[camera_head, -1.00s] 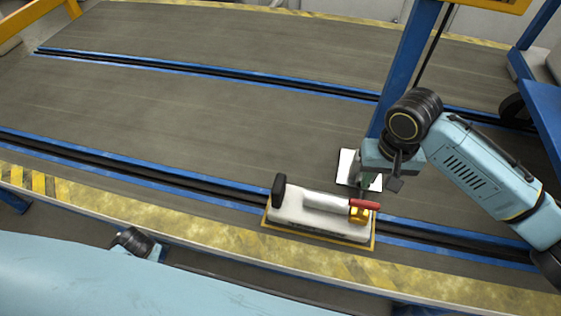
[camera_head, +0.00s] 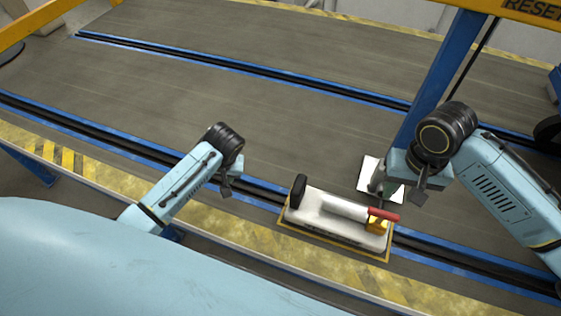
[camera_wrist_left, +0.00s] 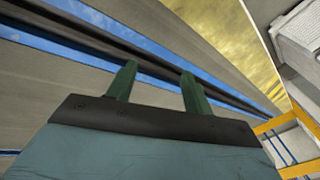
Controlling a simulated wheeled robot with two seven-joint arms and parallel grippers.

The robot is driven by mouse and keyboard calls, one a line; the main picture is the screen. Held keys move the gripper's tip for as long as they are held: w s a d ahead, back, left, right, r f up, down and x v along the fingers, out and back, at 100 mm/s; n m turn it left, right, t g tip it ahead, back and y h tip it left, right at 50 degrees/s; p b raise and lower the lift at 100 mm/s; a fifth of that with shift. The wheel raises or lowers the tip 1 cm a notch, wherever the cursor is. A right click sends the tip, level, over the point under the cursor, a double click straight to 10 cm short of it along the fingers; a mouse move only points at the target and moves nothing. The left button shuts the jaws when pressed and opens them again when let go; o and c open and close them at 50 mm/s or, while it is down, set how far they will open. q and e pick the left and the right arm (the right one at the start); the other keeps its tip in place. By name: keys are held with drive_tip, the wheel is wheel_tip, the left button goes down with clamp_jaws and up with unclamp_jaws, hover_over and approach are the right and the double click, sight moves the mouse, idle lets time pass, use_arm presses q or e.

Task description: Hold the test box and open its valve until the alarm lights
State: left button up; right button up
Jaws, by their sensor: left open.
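The test box (camera_head: 318,220) is a pale block in a yellow-edged base on the front rail of the platform. A black upright grip (camera_head: 298,190) stands at its left end. A white cylinder (camera_head: 343,208) lies along its top. At its right end sits a brass valve (camera_head: 378,226) with a red lever (camera_head: 384,214). My left gripper (camera_head: 226,192) is left of the box, apart from it; in the left wrist view its green fingers (camera_wrist_left: 157,70) are apart and empty. My right gripper (camera_head: 388,193) is just behind the valve end; its fingers are too small to judge, and contact is unclear.
A white plate (camera_head: 370,178) lies behind my right gripper, beside a blue post (camera_head: 436,85). Blue-edged rails (camera_head: 250,72) cross the grey deck. A yellow striped edge (camera_head: 220,220) runs along the front. The deck behind the box is mostly clear.

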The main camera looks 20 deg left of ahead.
use_arm(q)
drive_tip(key=w+d+r+m+h, duration=0.1)
drive_tip(key=w+d+r+m, duration=0.15)
drive_tip(key=d+r, duration=0.4)
drive_tip(key=w+d+r+m+h, duration=0.1)
drive_tip(key=w+d+r+h, duration=0.15)
drive_tip(key=d, duration=0.75)
wheel_tip(320, 180, up, 3)
drive_tip(key=m, duration=0.1)
hover_over(298, 193)
drive_tip(key=w+a, duration=0.1)
drive_tip(key=w, duration=0.2)
drive_tip(key=shift+w+a+r, duration=0.1)
drive_tip(key=shift+s+d+f+g, duration=0.2)
drive_tip(key=shift+f+g, duration=0.05)
drive_tip(key=shift+g, duration=0.05)
drive_tip(key=shift+s+d+f, duration=0.1)
drive_tip(key=shift+f, duration=0.25)
wheel_tip(298, 193, down, 12)
drive_tip(key=shift+f, duration=0.25)
drive_tip(key=shift+c, duration=0.4)
